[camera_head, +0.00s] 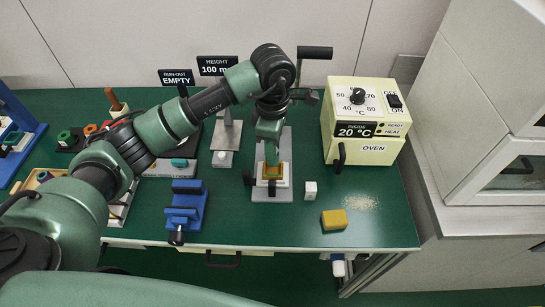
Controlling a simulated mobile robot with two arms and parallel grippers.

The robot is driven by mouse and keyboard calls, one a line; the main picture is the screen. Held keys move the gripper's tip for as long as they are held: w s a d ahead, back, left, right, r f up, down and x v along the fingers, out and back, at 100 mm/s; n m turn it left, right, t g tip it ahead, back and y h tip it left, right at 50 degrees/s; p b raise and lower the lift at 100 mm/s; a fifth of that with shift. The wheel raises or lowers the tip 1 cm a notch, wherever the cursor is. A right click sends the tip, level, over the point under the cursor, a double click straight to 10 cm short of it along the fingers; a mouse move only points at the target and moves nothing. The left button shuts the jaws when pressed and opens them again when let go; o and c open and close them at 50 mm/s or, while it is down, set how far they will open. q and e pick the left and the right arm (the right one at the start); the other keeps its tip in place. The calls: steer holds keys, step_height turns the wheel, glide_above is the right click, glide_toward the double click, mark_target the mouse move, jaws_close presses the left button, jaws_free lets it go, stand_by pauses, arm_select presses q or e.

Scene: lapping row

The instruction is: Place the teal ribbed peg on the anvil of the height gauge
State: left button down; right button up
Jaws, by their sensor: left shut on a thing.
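A sign reading HEIGHT 100 (217,67) stands at the back. Below it is a grey device with a pale block at its foot (223,158), probably the height gauge; my arm partly covers this area. A small teal piece (179,162) lies on a grey unit left of it; I cannot tell whether it is a peg. My right gripper is out of view.
A cream oven (365,125) stands at the right. A blue vise (186,207) is at the front. A black lever (315,52) sticks out behind my wrist.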

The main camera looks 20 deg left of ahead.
arm_select(q)
steer(key=shift+f, duration=2.3)
steer(key=c, duration=1.1)
jaws_free()
